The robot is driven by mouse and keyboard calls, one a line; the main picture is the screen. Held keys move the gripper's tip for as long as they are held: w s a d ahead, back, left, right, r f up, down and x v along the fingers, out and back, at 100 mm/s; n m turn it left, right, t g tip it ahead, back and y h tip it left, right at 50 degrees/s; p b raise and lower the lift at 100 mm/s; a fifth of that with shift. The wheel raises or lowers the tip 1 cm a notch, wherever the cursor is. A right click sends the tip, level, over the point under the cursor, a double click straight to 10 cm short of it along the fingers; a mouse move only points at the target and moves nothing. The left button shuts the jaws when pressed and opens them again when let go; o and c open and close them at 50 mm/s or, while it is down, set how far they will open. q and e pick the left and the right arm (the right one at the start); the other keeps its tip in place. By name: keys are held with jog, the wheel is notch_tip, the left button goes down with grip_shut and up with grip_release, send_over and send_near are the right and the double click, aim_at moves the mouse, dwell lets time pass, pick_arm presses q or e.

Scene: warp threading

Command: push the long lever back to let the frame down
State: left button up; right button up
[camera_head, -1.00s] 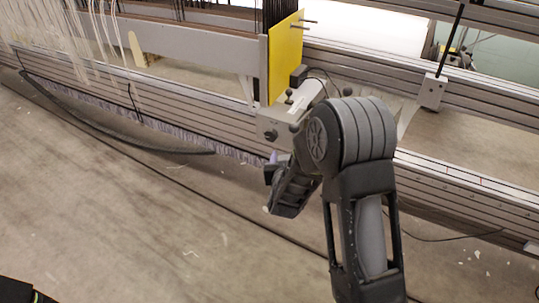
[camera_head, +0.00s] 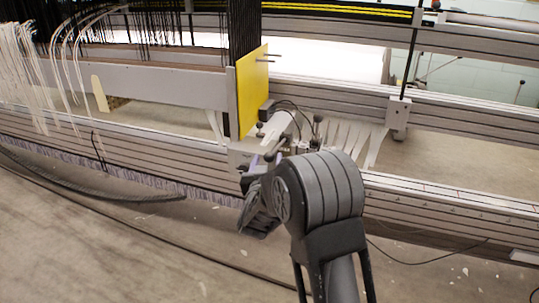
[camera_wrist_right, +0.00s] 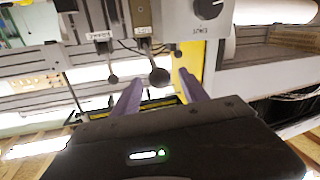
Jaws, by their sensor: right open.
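Several levers with black ball knobs stand on the control unit beside the yellow plate. In the right wrist view, one black ball knob (camera_wrist_right: 159,77) is just past my fingertips and appears between them. A second, smaller knob (camera_wrist_right: 111,79) is to its left, outside the fingers. I cannot tell for sure which lever is the long one. My right gripper (camera_wrist_right: 163,90) is open, with two purple fingers apart and nothing held. In the head view, my right gripper (camera_head: 256,162) is at the unit's near side, partly hidden by my wrist. My left gripper is not in view.
The yellow plate (camera_head: 253,92) stands upright just behind the unit. A long grey beam (camera_head: 420,205) runs across the machine. Hanging white threads (camera_head: 25,60) are at the left. A dark cable and a hose lie on the floor. A dial (camera_wrist_right: 208,8) is at the wrist view's top.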

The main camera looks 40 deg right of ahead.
aim_at(278, 147)
jog(key=b+x, duration=0.1)
jog(key=x, duration=0.3)
jog(key=shift+d+f, duration=0.1)
jog(key=shift+f, duration=0.05)
jog(key=shift+w+d, duration=0.35)
jog(key=shift+w, duration=0.1)
grip_shut()
dwell(0.9)
